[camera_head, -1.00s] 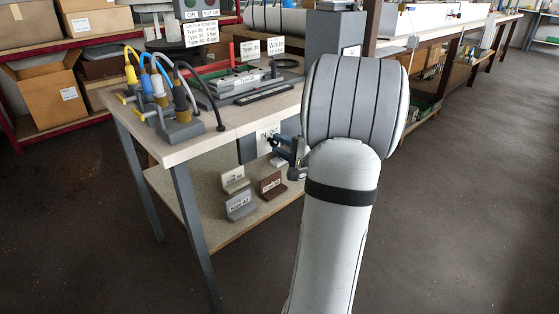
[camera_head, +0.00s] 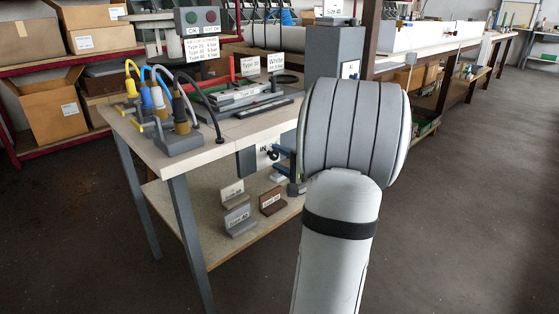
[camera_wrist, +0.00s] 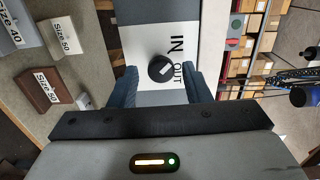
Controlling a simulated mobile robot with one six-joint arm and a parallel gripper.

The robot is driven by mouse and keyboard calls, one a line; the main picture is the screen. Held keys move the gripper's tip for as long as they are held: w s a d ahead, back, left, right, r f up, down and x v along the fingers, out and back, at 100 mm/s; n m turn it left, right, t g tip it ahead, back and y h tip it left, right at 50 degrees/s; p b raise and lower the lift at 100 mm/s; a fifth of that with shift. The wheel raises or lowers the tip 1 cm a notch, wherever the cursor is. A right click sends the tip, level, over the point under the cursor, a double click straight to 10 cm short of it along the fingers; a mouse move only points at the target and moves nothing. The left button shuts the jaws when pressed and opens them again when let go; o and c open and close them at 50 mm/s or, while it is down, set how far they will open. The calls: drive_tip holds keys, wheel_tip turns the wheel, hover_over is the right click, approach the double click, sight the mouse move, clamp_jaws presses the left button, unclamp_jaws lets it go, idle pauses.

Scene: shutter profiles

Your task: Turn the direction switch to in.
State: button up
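The direction switch is a round black knob (camera_wrist: 161,68) with a pale mark across it. It sits on a white plate (camera_wrist: 146,43) lettered IN and OUT in the wrist view. The mark lies slanted; I cannot tell which word it points to. The plate, with IN readable, also shows in the head view (camera_head: 264,161) under the table edge. My gripper (camera_wrist: 163,86) is open, its two blue-grey fingers apart on either side of the knob, with a gap to each. In the head view, my gripper (camera_head: 281,161) is in front of the plate, partly hidden by my arm.
The worktable (camera_head: 232,129) has hoses and fixtures on top. Its lower shelf (camera_head: 205,232) holds several size blocks, including a brown Size 50 block (camera_wrist: 48,87) left of my gripper. A grey box (camera_head: 335,52) stands behind. The floor to the right is clear.

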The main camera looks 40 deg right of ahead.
drive_tip(key=shift+o, duration=0.2)
drive_tip(key=shift+s+d, duration=0.1)
drive_tip(key=shift+s, duration=0.1)
drive_tip(key=s+p, duration=0.2)
drive_tip(key=s, duration=0.5)
drive_tip(key=shift+s+d, duration=0.25)
